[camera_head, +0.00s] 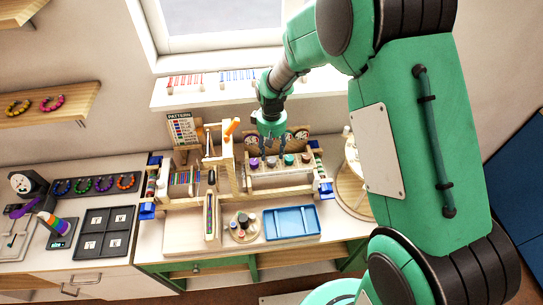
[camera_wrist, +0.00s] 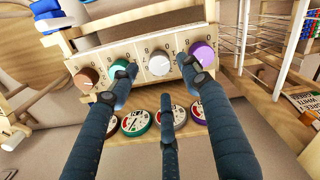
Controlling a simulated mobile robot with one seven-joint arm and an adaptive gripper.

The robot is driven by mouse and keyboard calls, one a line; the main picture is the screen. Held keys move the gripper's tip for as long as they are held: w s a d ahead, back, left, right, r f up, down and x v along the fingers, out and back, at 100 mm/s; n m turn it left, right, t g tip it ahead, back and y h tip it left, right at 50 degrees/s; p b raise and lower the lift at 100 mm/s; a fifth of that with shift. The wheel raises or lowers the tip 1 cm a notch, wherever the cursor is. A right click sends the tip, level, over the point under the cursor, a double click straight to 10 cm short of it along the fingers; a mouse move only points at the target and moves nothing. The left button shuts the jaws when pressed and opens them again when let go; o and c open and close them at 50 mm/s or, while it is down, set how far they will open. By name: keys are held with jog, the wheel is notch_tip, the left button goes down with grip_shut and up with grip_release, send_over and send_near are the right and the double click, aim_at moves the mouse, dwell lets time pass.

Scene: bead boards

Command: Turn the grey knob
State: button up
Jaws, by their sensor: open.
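The grey knob (camera_wrist: 158,66) sits on a pale wooden panel in a row with a brown knob (camera_wrist: 86,80), a teal knob (camera_wrist: 121,69) and a purple knob (camera_wrist: 202,54). In the head view the grey knob (camera_head: 272,162) is second from the left in that row. My gripper (camera_wrist: 161,80) is open, with three dark fingers spread. In the wrist view two fingertips appear on either side of the grey knob and the third below it. In the head view my gripper (camera_head: 269,146) hangs just above the row; I cannot tell if it touches anything.
Several round dials (camera_wrist: 137,122) line the board behind the knobs. A bead frame (camera_wrist: 270,40) stands beside the panel. A blue tray (camera_head: 292,222) and a round holder (camera_head: 243,226) lie in front. A pattern card (camera_head: 181,129) stands at the left.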

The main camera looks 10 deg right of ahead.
aim_at(271, 160)
notch_tip(271, 160, up, 7)
dwell(0.4)
dwell(0.4)
jog(key=s+d+r+m+t+b, duration=0.1)
jog(key=s+d+r+b, duration=0.25)
jog(key=s+r, duration=0.3)
jog(key=s+d+r+m+t+b, duration=0.2)
jog(key=s+d+r, duration=0.2)
jog(key=s+r, duration=0.3)
jog(key=s+d+r+m+t+b, duration=0.1)
jog(key=s+d+b, duration=0.1)
jog(key=s, duration=0.7)
jog(key=s+d+r+m+t+b, duration=0.1)
jog(key=s+d+m+b, duration=0.1)
jog(key=s, duration=0.8)
jog(key=shift+d+r+t+b, duration=0.3)
jog(key=shift+b, duration=0.45)
